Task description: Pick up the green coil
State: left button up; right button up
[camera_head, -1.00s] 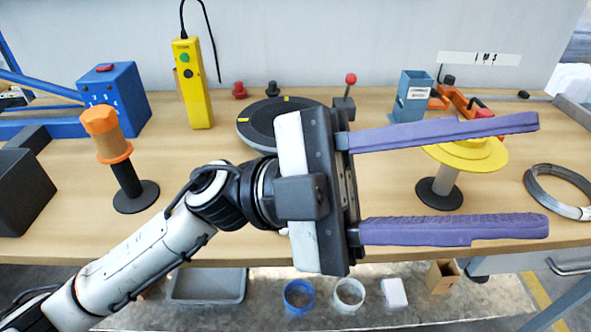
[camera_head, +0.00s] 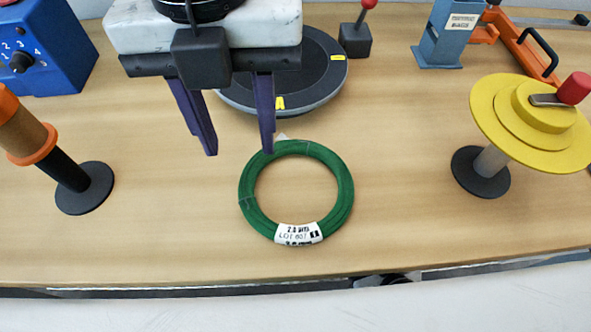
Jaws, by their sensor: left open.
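The green coil (camera_head: 346,190) lies flat on the wooden table near its front edge, with a white label on its near side. My left gripper (camera_head: 240,153) points down from the top of the view, its two purple fingers apart and empty. The right finger's tip shows close to the coil's far-left rim; I cannot tell whether it touches. The left finger hangs to the left, outside the ring. My right gripper is not in view.
A dark round turntable (camera_head: 318,75) stands behind the coil. A yellow spool stand (camera_head: 490,160) is to the right, an orange-topped post (camera_head: 70,180) to the left. A blue box (camera_head: 45,50) and a blue-grey holder (camera_head: 445,40) stand farther back. The table around the coil is clear.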

aim_at(246, 185)
pick_arm(q)
notch_tip(246, 185, down, 4)
jog(key=shift+s+r, duration=0.1)
jog(key=shift+s, duration=0.05)
jog(key=f, duration=0.5)
jog(key=shift+s+a+f, duration=0.15)
jog(key=shift+a+f, duration=0.05)
jog(key=shift+a, duration=0.1)
jog(key=shift+r, duration=0.1)
grip_shut()
